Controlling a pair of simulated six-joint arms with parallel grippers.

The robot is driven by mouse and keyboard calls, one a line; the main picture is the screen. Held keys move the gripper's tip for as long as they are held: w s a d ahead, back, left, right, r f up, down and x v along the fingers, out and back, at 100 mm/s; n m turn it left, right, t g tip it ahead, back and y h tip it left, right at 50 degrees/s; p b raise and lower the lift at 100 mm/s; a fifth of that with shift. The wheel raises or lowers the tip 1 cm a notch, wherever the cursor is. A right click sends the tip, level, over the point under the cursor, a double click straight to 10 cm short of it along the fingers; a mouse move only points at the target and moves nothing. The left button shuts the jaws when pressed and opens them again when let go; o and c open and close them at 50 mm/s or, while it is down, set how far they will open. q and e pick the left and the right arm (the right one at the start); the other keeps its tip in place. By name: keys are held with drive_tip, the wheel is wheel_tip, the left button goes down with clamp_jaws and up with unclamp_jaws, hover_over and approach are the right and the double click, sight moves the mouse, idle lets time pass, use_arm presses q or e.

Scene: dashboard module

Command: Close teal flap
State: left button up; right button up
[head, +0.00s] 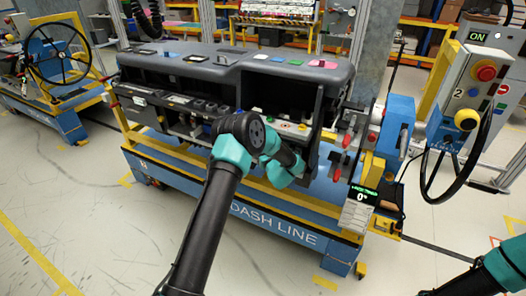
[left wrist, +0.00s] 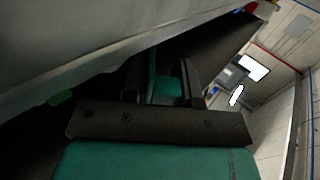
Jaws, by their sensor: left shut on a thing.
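My left gripper (left wrist: 161,72) is shut on a teal piece (left wrist: 165,87), which shows between its two fingers in the left wrist view. This looks like the teal flap, but most of it is hidden. In the head view my left arm reaches up to the right part of the dashboard module (head: 230,65). The wrist hides the fingers and whatever they hold there. My right arm shows only at the lower right corner of the head view, and its gripper is out of frame.
The dashboard rests on a blue and yellow cart (head: 275,222). Red-handled clamps (head: 348,140) stand just right of my left wrist. A control post (head: 475,85) and a black steering wheel (head: 457,150) are farther right. In the left wrist view a grey panel (left wrist: 75,60) lies close above the gripper.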

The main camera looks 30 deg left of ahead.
use_arm(q)
drive_tip(key=shift+a+r+n+g+y, duration=0.1)
drive_tip(key=shift+n+g+y, duration=0.4)
drive_tip(key=shift+g, duration=0.1)
drive_tip(key=o, duration=0.8)
drive_tip(key=shift+s, duration=0.1)
drive_tip(key=shift+o, duration=0.2)
drive_tip(key=shift+s+d, duration=0.3)
drive_tip(key=shift+d, duration=0.35)
drive_tip(key=v, duration=1.6)
drive_tip(key=shift+s+a, duration=0.15)
drive_tip(key=shift+s, duration=0.05)
drive_tip(key=shift+c, duration=0.3)
